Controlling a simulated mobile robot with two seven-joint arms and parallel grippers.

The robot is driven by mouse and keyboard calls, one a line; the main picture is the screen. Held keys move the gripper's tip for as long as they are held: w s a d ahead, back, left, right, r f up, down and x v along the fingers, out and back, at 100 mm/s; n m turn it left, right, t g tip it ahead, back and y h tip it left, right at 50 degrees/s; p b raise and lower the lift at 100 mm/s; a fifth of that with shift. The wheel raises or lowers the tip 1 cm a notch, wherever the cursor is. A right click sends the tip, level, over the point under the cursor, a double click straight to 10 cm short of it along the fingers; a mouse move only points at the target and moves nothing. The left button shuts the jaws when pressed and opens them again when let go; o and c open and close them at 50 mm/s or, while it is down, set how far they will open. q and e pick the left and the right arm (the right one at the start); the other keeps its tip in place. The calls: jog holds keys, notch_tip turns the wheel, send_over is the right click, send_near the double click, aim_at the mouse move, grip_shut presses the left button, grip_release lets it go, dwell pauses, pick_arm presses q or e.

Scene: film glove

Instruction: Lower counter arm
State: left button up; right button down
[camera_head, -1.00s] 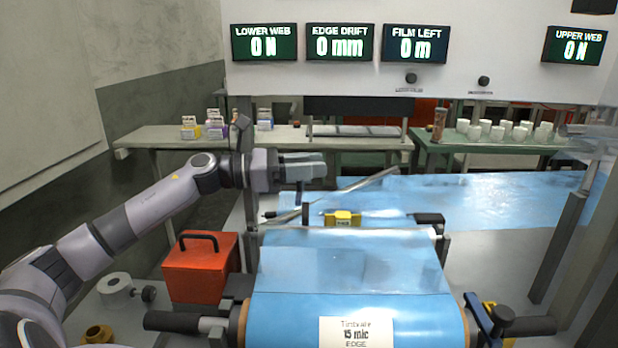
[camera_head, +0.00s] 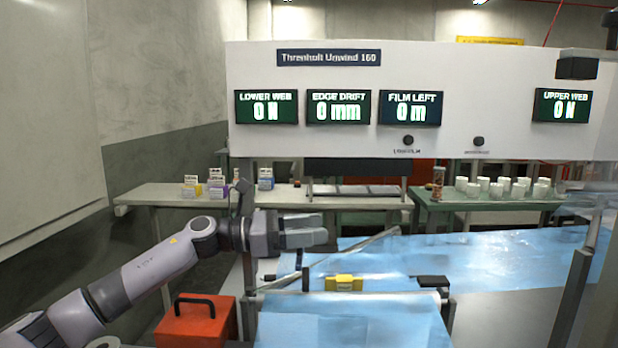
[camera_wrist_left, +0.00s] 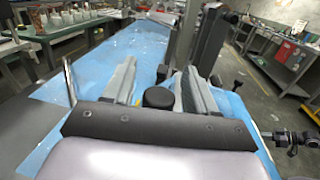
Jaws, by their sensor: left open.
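A pale, narrow bar (camera_head: 352,254) slants up to the right above the blue film; it looks like the counter arm, but no label confirms this. My left gripper (camera_head: 322,234) points right, just above and behind the bar's lower part as seen from the head. Whether it touches the bar is unclear. In the left wrist view, the two fingers (camera_wrist_left: 158,85) are spread apart. A round black knob (camera_wrist_left: 158,98) shows between their bases; I cannot tell what it belongs to. A thin metal rod (camera_wrist_left: 69,82) stands to their left. My right gripper is out of view.
A yellow block (camera_head: 344,284) sits on the machine near the film roll (camera_head: 350,322). A red box (camera_head: 198,324) stands at the lower left. The display panel (camera_head: 430,70) spans the back, above a bench (camera_head: 150,196) with small boxes and a green table with white cups (camera_head: 497,187).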

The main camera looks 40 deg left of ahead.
pick_arm(q)
notch_tip(320, 180, up, 20)
jog(key=p, duration=0.5)
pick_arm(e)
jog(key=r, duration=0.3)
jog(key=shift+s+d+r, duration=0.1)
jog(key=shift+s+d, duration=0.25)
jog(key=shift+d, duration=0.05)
